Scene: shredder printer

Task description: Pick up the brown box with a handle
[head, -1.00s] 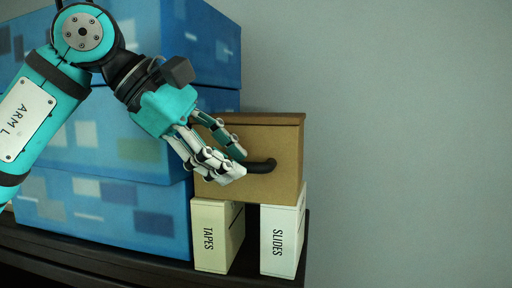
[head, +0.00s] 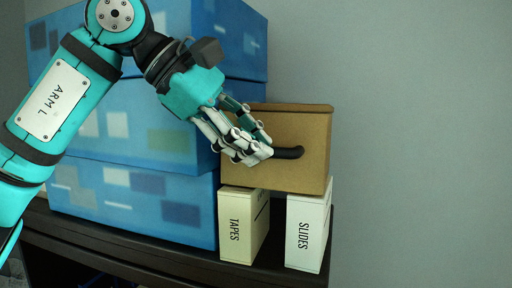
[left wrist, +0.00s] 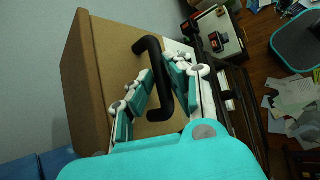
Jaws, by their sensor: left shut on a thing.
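The brown box (head: 306,129) rests on top of two small white boxes in the head view. Its black handle (head: 290,152) sticks out of its front face. My left gripper (head: 262,150) is shut on the left part of the handle. In the left wrist view the box (left wrist: 112,62) fills the upper left, and the handle (left wrist: 152,48) passes between the fingers of my left gripper (left wrist: 158,92). The fingers hide part of the handle and of the box's front. My right gripper is in neither view.
The supporting boxes are labelled TAPES (head: 237,228) and SLIDES (head: 304,238), on a dark shelf (head: 180,252). Large blue patterned boxes (head: 150,205) are stacked close on the left. A plain wall is to the right. Papers (left wrist: 290,98) lie on the wooden floor in the wrist view.

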